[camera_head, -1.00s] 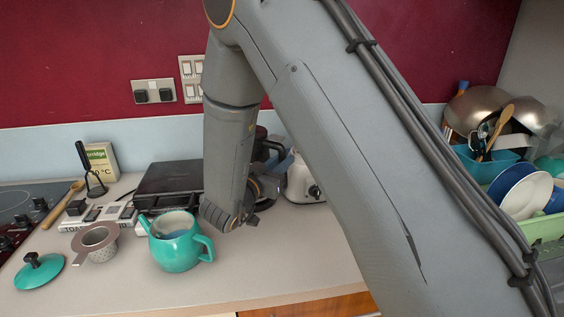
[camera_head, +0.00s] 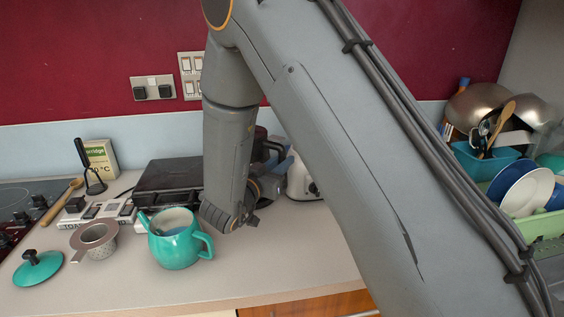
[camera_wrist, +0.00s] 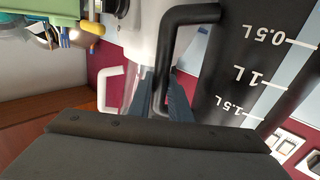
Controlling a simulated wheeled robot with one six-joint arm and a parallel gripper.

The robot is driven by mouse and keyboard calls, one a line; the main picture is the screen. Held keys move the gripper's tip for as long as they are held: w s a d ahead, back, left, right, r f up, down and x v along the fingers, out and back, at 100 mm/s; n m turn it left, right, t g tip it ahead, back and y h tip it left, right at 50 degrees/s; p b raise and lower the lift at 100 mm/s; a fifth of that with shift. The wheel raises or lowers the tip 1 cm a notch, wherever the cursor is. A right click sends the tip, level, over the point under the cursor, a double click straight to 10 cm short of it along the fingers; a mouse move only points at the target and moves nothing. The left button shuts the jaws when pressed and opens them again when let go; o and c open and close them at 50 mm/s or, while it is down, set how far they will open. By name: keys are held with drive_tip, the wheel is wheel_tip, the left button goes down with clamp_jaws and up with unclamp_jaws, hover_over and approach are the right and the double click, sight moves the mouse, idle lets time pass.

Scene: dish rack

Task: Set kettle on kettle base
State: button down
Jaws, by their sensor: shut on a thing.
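The kettle (camera_wrist: 235,75) is dark, with white litre marks up to 1.5 L on its side, and fills the right of the wrist view. Its black handle (camera_wrist: 164,55) runs down between the fingers of my gripper (camera_wrist: 160,100), which is shut on it. In the head view, only a dark part of the kettle (camera_head: 262,150) shows behind my arm, at the back of the counter.
A white appliance (camera_head: 302,182) stands close to the right of the kettle. A black flat appliance (camera_head: 168,183) lies to the left. A teal teapot (camera_head: 174,248) and a strainer (camera_head: 95,238) stand in front. A loaded dish rack (camera_head: 535,222) is at right.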

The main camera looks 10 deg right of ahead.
drive_tip(key=c, duration=1.9)
unclamp_jaws()
drive_tip(key=shift+s, duration=0.1)
drive_tip(key=p+v, duration=0.3)
drive_tip(key=v, duration=0.8)
